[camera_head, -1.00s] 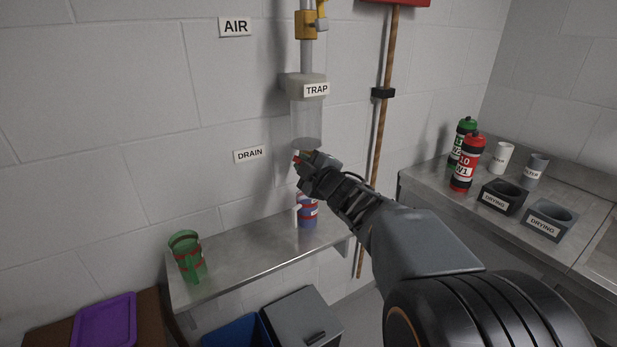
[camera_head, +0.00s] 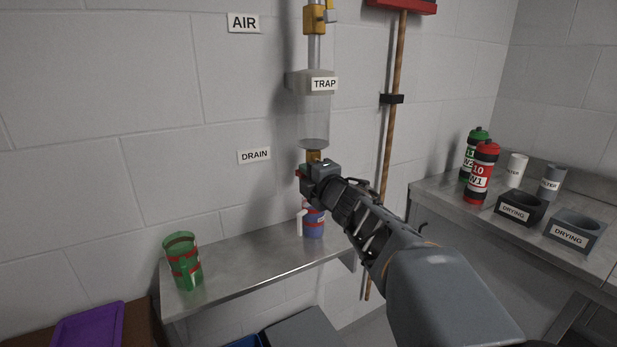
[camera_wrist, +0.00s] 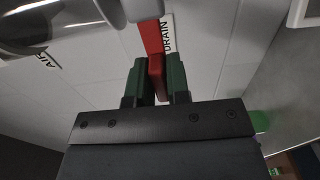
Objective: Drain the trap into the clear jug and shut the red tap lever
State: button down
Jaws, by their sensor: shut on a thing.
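The trap (camera_head: 313,118) is a clear upright cylinder on the wall, with greyish contents showing at its bottom. A brass-coloured fitting (camera_head: 314,156) sits under it. My gripper (camera_head: 307,174) is just below that fitting and hides most of the tap. In the wrist view my gripper (camera_wrist: 157,82) is shut on the red tap lever (camera_wrist: 152,38), which stands between its two dark green fingers. A jug (camera_head: 313,222) with blue and red colouring and a pale handle stands on the shelf below the tap, partly hidden by my gripper. No plainly clear jug shows.
A green jug (camera_head: 184,262) with red bands stands at the left end of the steel shelf (camera_head: 235,262). A broom (camera_head: 390,130) hangs right of the trap. The right counter (camera_head: 455,200) holds bottles, filters and drying blocks. The shelf between the jugs is clear.

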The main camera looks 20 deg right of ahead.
dwell(0.4)
jog(key=c, duration=1.2)
grip_release()
jog(key=shift+o, duration=0.2)
